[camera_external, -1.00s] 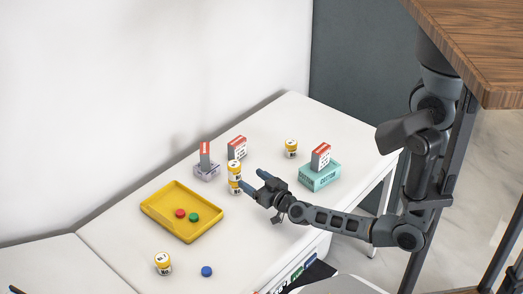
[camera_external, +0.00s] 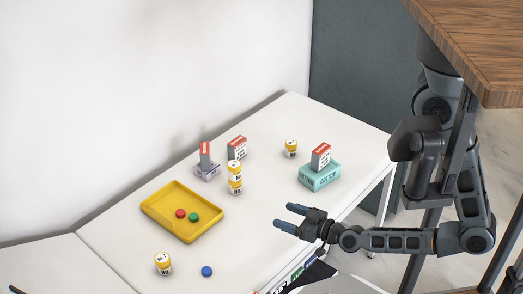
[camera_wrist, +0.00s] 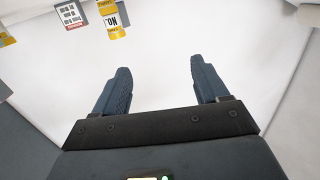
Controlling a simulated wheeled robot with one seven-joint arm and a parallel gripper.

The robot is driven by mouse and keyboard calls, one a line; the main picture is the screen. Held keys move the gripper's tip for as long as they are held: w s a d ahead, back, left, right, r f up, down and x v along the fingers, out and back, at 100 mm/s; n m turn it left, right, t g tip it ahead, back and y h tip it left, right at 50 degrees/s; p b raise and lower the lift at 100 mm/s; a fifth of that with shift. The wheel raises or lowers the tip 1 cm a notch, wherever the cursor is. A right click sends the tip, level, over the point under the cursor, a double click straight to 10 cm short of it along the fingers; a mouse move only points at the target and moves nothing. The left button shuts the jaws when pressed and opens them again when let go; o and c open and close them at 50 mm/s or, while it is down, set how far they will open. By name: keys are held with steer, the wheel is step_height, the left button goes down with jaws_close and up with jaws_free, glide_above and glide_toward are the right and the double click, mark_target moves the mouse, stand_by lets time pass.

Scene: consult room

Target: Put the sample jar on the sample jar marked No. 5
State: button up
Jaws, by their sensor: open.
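Two yellow-and-white sample jars stand stacked near the middle of the table in the external view, the upper jar (camera_external: 234,167) resting on the lower jar (camera_external: 236,187). The stack looks upright. The number on the lower jar is too small to read. A yellow jar (camera_wrist: 111,20) with a "No." label shows at the top of the wrist view. My gripper (camera_external: 283,216) is open and empty, to the right of and in front of the stack, clear of it. Its two fingers also show apart in the wrist view (camera_wrist: 160,85), with nothing between them.
Other jars stand at front left (camera_external: 163,264) and at the back (camera_external: 291,148). A yellow tray (camera_external: 160,207) holds a red and a green piece. A blue ball (camera_external: 207,271) lies near the front. A teal box (camera_external: 319,179) and a lilac box (camera_external: 207,174) hold cartons. Table around my gripper is clear.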

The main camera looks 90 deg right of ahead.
steer(key=s+a+r+n+y, duration=0.7)
steer(key=s+a+r+y, duration=0.2)
steer(key=s+a+r, duration=0.7)
steer(key=shift+s+a+r+y, duration=0.3)
steer(key=shift+s+a+y, duration=0.1)
steer(key=shift+s, duration=0.6)
